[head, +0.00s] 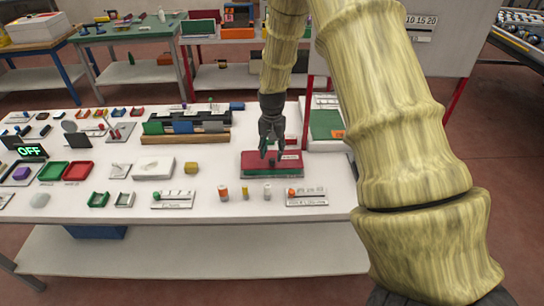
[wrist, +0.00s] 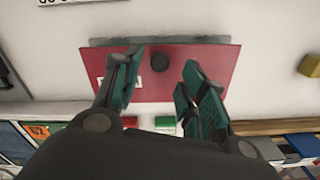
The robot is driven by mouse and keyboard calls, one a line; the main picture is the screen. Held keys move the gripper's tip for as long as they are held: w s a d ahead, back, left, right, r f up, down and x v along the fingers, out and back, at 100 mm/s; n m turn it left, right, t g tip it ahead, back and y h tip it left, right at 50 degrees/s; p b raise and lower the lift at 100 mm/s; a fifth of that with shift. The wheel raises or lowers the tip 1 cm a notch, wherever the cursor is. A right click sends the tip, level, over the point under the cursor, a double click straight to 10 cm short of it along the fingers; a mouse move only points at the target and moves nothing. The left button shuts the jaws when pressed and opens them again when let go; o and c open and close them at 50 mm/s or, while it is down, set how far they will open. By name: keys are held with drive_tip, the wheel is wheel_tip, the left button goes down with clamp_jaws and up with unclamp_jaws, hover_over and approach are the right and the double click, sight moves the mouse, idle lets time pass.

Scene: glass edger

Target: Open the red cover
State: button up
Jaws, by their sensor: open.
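The red cover (head: 257,168) is a flat red plate lying on a grey-green base on the white table, right of the middle in the head view. In the wrist view the red cover (wrist: 205,58) shows a black round knob (wrist: 160,62) near its middle and a white label, partly hidden by a finger. My gripper (head: 270,153) is over the cover, pointing down. In the wrist view my open gripper (wrist: 163,60) has its green-padded fingers on either side of the knob, apart from it. The head view does not show whether the fingertips touch the cover.
A long rack (head: 188,139) with green and blue blocks stands left of my gripper. A yellow block (head: 191,168), small cylinders (head: 224,194) and a green-topped panel (head: 325,125) are nearby. The white table (head: 180,213) is bare along part of its front edge.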

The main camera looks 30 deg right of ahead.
sight(272, 159)
drive_tip(key=shift+s+f+p, duration=0.2)
drive_tip(key=shift+f+p, duration=0.1)
drive_tip(key=shift+f, duration=1.55)
drive_tip(key=shift+w, duration=0.1)
clamp_jaws()
